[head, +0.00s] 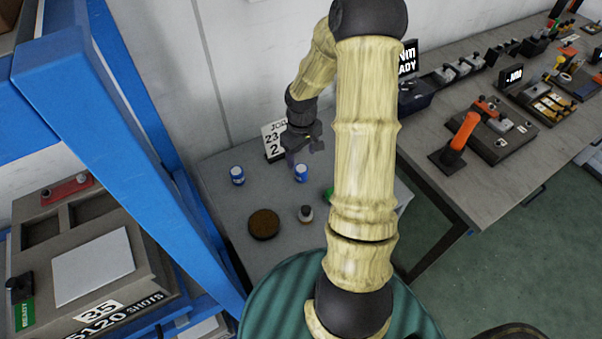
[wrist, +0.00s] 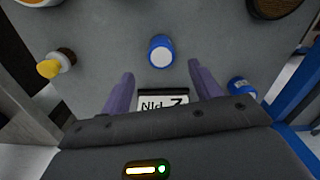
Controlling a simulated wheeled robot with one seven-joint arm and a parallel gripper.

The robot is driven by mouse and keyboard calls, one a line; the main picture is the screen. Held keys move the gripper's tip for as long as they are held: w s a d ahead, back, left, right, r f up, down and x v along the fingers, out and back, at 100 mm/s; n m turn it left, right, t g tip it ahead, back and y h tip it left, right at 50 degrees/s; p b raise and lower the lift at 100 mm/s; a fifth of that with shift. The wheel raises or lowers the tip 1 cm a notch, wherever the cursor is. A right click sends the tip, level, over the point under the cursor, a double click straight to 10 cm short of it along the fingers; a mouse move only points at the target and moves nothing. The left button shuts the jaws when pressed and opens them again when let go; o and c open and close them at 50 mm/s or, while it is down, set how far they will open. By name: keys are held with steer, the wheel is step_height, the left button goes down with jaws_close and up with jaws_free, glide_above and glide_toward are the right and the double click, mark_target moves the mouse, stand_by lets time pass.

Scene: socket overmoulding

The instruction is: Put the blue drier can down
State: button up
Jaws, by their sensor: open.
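A blue can with a white top (head: 301,173) stands upright on the grey table just below my gripper (head: 303,146). In the wrist view this can (wrist: 160,51) is centred ahead of my gripper (wrist: 161,70), just past the fingertips. The two purple fingers are spread apart with nothing between them. A second, similar blue can (head: 237,175) stands to the left on the table; it also shows at the right of the wrist view (wrist: 241,88). I cannot tell by any label which one is the drier can.
A brown round disc (head: 263,224) and a small bottle (head: 306,213) stand nearer on the table. A printed job card (head: 273,140) stands at the back by the wall. A blue frame (head: 120,130) rises at the left. My arm hides part of the table's right side.

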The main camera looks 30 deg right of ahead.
mark_target(301, 168)
steer(key=shift+f, duration=1.1)
step_height(301, 168, down, 5)
steer(key=shift+s+a+f, duration=0.1)
steer(key=shift+s, duration=0.05)
steer(key=c, duration=1.1)
steer(key=shift+c, duration=0.2)
